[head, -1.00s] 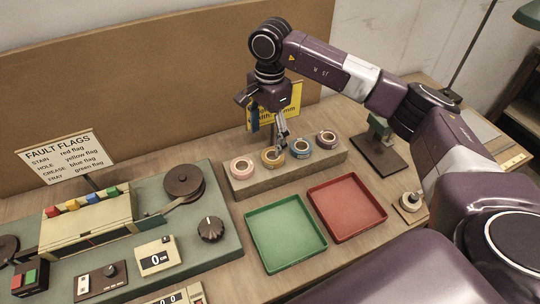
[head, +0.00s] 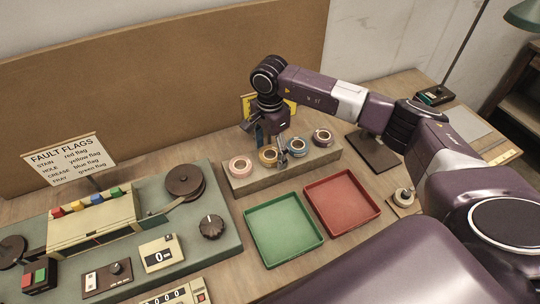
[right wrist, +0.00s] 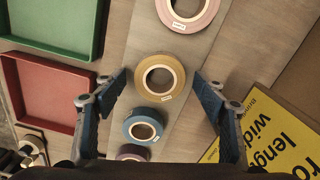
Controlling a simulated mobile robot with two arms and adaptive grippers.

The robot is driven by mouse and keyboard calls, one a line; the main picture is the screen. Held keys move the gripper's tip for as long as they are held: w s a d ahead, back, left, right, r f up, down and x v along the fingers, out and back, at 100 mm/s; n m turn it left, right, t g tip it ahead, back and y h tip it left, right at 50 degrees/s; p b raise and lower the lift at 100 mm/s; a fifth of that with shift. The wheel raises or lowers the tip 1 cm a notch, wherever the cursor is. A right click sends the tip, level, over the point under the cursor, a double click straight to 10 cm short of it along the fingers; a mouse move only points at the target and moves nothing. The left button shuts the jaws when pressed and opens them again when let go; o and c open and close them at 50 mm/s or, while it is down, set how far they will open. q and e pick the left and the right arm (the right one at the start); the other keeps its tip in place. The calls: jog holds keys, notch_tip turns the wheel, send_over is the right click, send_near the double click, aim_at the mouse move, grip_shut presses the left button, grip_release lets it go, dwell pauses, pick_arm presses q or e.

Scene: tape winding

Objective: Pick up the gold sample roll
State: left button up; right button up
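The gold sample roll (head: 266,157) lies flat on a wooden block, second from the left in a row of tape rolls. In the right wrist view the gold roll (right wrist: 160,59) sits between the two finger pads with its pale core facing up. My right gripper (head: 271,146) is just over it, fingers spread to either side. In the right wrist view my right gripper (right wrist: 160,78) is open, with a gap on each side of the roll. I cannot tell how far the fingertips are above the block. My left gripper is not in view.
A pink roll (head: 240,165) and a blue roll (head: 297,147) flank the gold one. A purple roll (head: 323,137) is at the right end. Green (head: 283,264) and red (head: 341,233) trays lie in front. A yellow sign (right wrist: 277,137) stands close behind the block.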

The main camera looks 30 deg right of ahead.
jog(key=c, duration=0.9)
jog(key=shift+r, duration=0.1)
jog(key=shift+c, duration=0.2)
